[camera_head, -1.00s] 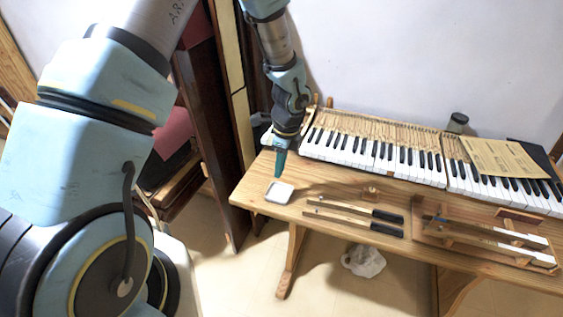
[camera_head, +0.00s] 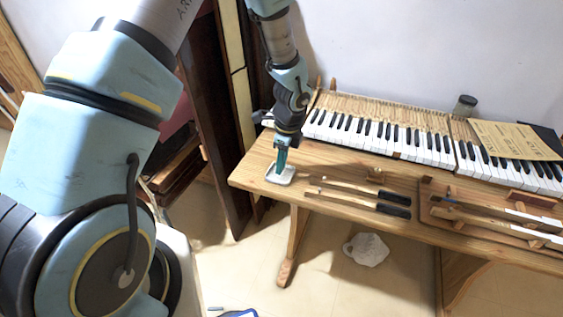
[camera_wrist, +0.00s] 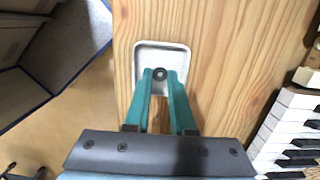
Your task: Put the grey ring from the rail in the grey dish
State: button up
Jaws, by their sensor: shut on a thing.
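The grey dish (camera_head: 286,178) is a shallow, rounded square tray near the left end of the table. It also shows in the wrist view (camera_wrist: 178,52). My gripper (camera_head: 281,168) points down over the dish. In the wrist view its teal fingertips (camera_wrist: 160,76) are close together on the small dark grey ring (camera_wrist: 160,73), which appears over the inside of the dish. I cannot tell whether the ring touches the dish floor. The ring is too small to make out in the head view.
A wooden tray (camera_head: 432,206) holding keys is farther right. The piano keyboard (camera_head: 400,140) runs along the back. A dark upright panel (camera_head: 215,130) stands left of the table.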

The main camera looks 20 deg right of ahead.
jog(key=o, duration=0.7)
jog(key=shift+o, duration=0.2)
jog(key=shift+r+p, duration=2.5)
jog(key=shift+r, duration=0.55)
